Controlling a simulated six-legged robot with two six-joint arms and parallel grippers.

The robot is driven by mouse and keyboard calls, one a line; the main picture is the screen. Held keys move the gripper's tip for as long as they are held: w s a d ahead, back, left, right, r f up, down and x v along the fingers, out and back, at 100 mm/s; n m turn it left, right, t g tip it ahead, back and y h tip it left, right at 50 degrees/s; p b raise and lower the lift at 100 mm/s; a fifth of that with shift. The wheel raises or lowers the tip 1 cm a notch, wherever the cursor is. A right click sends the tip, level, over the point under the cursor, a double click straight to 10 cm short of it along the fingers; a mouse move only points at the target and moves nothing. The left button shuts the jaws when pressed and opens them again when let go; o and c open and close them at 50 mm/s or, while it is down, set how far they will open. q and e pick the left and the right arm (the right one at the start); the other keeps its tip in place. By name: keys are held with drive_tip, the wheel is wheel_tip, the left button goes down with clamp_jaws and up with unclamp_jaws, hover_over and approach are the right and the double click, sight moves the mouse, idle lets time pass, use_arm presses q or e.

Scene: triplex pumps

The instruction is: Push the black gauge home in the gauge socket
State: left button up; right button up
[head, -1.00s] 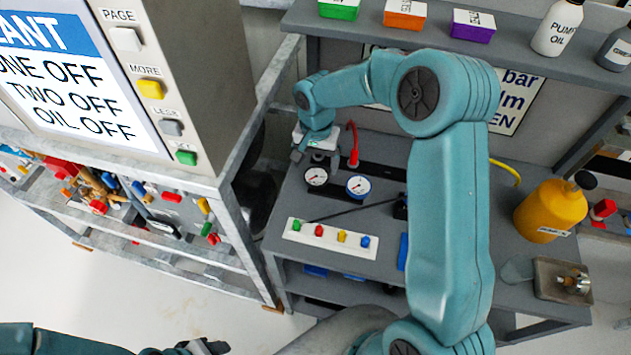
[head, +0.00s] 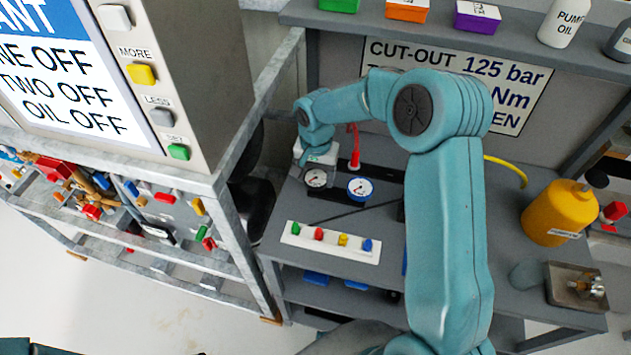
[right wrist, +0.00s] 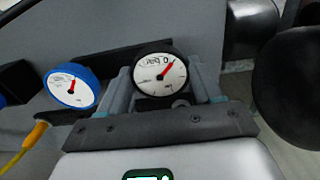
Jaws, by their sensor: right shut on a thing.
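The black gauge (head: 315,178) has a white dial and a red needle. It stands on the grey bench to the left of a blue gauge (head: 360,188). My right gripper (head: 314,168) is down at the black gauge. In the right wrist view, its two grey fingers (right wrist: 162,92) are on either side of the black gauge (right wrist: 160,72) and shut on it, dial facing the camera. The gauge socket is hidden behind the gauge and the gripper, so I cannot tell how deep the gauge sits. My left gripper is out of view.
A red hose (head: 355,148) rises close behind the gauges. A white strip with coloured knobs (head: 330,242) lies in front. A yellow bottle (head: 556,213) and a metal tray (head: 575,287) stand at the right. The screen cabinet (head: 185,80) is at the left.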

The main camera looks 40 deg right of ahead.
sight(316, 177)
drive_tip(key=shift+r+p, duration=1.7)
drive_tip(key=shift+r, duration=1.3)
